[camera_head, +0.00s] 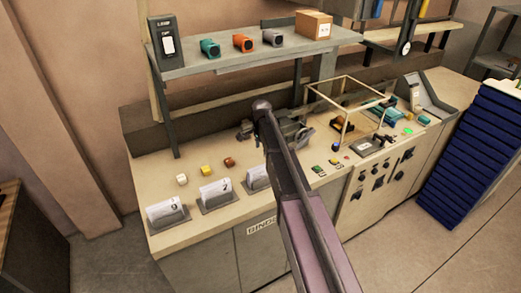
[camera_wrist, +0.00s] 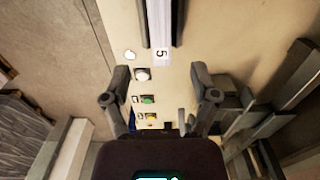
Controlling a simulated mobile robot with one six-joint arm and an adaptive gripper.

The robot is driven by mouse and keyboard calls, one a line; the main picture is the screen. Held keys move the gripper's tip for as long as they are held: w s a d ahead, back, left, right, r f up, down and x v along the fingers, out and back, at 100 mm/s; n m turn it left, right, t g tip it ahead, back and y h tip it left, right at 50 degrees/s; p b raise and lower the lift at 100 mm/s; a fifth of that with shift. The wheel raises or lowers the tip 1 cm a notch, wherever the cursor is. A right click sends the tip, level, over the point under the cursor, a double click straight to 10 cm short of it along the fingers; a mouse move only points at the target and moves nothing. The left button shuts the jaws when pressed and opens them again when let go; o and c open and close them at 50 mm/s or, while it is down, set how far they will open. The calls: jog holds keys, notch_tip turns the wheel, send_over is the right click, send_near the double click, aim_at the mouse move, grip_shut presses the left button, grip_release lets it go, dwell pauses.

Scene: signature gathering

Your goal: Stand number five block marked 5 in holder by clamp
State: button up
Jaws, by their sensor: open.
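A white strip with a figure 5 on its end (camera_wrist: 163,54) shows at the top of the wrist view, lying between two dark rails. I cannot tell whether these rails are the holder or the clamp. My gripper (camera_wrist: 161,76) is open, its fingers spread to either side below the 5, with nothing held between them. In the head view my arm crosses the bench, and my gripper (camera_head: 288,133) is over its middle, partly hidden. Two grey holders with white cards (camera_head: 168,210) (camera_head: 216,192) stand at the front left; a third (camera_head: 258,178) is partly covered by my arm.
White (camera_head: 181,179), yellow (camera_head: 205,171) and brown (camera_head: 229,162) small blocks sit behind the holders. A shelf (camera_head: 225,58) runs above the bench. A clear-sided frame (camera_head: 345,82) and control buttons are to the right. Stacked blue trays (camera_head: 480,145) stand at far right.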

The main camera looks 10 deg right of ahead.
dwell(0.3)
jog(key=s+n, duration=1.4)
jog(key=s, duration=1.5)
jog(key=shift+a, duration=0.15)
jog(key=shift+f, duration=0.1)
notch_tip(320, 180, down, 17)
jog(key=b, duration=1.7)
